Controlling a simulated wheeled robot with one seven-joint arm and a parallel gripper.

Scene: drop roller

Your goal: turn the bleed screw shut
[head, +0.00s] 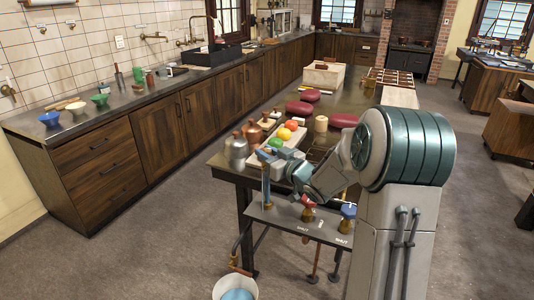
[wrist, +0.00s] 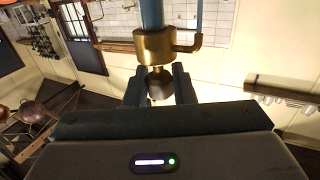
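In the wrist view, the bleed screw appears as a small grey knob (wrist: 160,88) on a short brass stem. It adjoins a brass collar (wrist: 158,47) with a side spout on a blue column (wrist: 152,14). The fingers of my gripper (wrist: 160,84) stand close on both sides of the knob and appear to touch it, with no clear gap. In the head view, my gripper (head: 275,157) is at the top of the blue column (head: 265,186), at the near end of the long table. The knob is hidden there.
A grey panel (head: 285,218) below the table edge bears a red-handled valve (head: 308,202) and a blue-handled valve (head: 348,211) beside the column. A white bucket (head: 235,288) stands on the floor below. Metal bottles (head: 236,150) and coloured balls (head: 284,133) sit close behind my gripper.

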